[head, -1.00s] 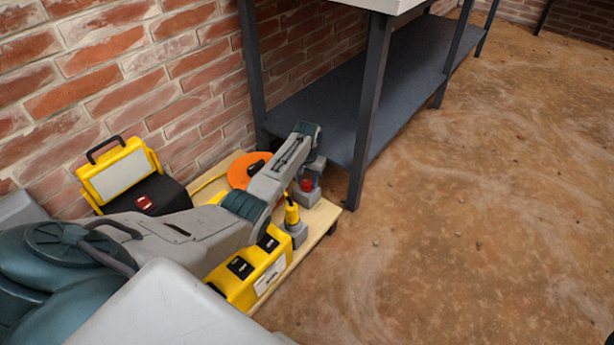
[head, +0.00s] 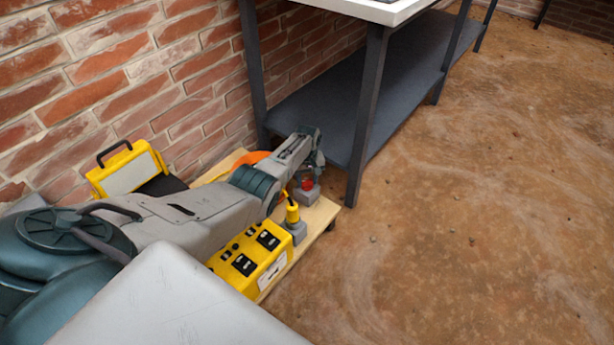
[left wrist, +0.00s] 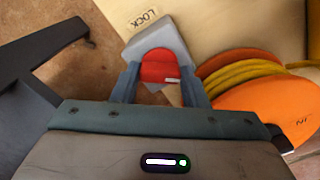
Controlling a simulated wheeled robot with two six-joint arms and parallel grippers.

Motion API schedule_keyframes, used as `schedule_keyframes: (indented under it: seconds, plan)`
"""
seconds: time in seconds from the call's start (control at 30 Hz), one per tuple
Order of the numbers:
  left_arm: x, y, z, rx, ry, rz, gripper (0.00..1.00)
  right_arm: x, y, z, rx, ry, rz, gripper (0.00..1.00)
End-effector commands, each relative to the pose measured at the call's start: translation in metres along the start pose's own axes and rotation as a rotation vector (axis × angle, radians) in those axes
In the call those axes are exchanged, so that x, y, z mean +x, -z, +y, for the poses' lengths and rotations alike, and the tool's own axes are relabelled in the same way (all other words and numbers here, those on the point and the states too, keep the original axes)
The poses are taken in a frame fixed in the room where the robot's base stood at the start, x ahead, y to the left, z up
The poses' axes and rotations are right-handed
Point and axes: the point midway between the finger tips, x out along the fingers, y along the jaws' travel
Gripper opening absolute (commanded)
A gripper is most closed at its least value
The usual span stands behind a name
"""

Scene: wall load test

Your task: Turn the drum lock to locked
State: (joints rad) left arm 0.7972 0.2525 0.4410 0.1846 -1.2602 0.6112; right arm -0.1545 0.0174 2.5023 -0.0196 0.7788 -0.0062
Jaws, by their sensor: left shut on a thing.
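The drum lock is a red knob (left wrist: 158,66) on a grey block (left wrist: 157,36), beside a LOCK label (left wrist: 142,18) on the wooden board. The knob has a small white mark on its right side. In the head view the red knob (head: 307,184) sits on its grey block (head: 308,197) near the board's far right corner. My left gripper (left wrist: 158,84) is shut on the red knob, one finger on each side. In the head view my left gripper (head: 307,176) comes down on it from above, partly hidden by its wrist. My right gripper is not in view.
An orange drum with yellow cable (left wrist: 250,95) lies close to the gripper. A yellow power box (head: 250,262), a yellow-topped grey post (head: 293,218) and a yellow work lamp (head: 128,170) are nearby. A bench leg (head: 366,120) stands just beyond the board.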

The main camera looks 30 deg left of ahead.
Motion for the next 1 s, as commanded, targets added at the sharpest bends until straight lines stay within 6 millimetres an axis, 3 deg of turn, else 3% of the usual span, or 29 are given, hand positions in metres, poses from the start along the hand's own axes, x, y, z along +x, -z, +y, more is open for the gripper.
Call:
schedule_keyframes:
  seconds: [0.5, 1.0]
  plan:
    - [-0.0016, 0.0013, 0.0005, -0.452, -0.002, 0.003, 0.17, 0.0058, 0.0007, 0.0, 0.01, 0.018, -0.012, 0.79]
    - [-0.0015, 0.0019, 0.0005, -0.648, -0.003, 0.004, 0.17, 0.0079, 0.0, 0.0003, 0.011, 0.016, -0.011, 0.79]
